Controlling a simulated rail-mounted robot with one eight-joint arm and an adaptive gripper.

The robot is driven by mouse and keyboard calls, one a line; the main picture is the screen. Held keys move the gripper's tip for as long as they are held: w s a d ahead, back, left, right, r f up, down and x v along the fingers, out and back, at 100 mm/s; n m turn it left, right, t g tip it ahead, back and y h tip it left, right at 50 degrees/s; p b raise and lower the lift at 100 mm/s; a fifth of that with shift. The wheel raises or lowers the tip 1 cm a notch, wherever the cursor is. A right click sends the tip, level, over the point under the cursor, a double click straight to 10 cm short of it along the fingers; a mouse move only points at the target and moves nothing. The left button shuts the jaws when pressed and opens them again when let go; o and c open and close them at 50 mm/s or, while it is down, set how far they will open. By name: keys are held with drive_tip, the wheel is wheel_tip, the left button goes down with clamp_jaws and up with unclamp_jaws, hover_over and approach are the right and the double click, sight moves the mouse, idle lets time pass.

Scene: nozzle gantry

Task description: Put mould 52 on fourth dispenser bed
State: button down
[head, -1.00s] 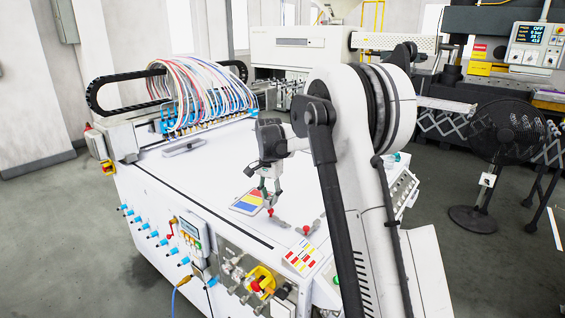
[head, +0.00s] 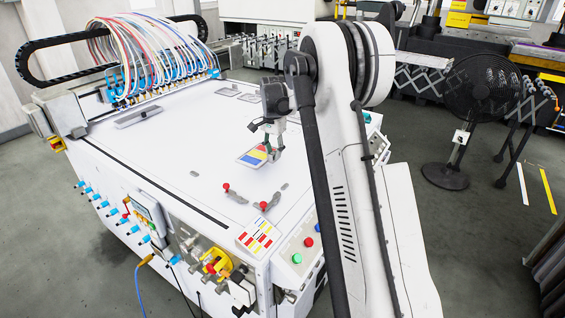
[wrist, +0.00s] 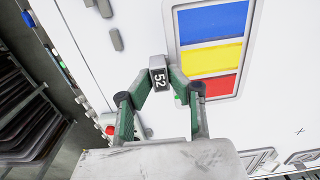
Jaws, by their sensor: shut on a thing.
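Mould 52 (wrist: 158,77) is a small dark block with a white "52" on its face, seen in the wrist view. My gripper (wrist: 157,84) is shut on it, one green-grey finger on each side. In the head view my gripper (head: 272,152) is low over the white table, at the right edge of a blue, yellow and red panel; the mould is too small to make out there. The dispenser nozzles, with blue fittings (head: 165,80) and coloured hoses, stand in a row at the table's back left. Numbers on the dispenser beds cannot be read.
The colour panel (wrist: 210,50) lies beside the mould. Flat grey plates (head: 139,116) lie near the nozzle row. Red-knobbed grey clamps (head: 235,193) stand near the front. The white tabletop (head: 185,150) between panel and nozzles is mostly clear.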

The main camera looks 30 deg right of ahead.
drive_tip(key=d+f, duration=0.2)
drive_tip(key=d, duration=0.1)
drive_tip(key=s+d+f, duration=0.1)
drive_tip(key=shift+s+d, duration=0.1)
drive_tip(key=shift+d, duration=0.1)
drive_tip(key=shift+f, duration=1.9)
drive_tip(key=c, duration=1.6)
unclamp_jaws()
drive_tip(key=shift+r, duration=0.15)
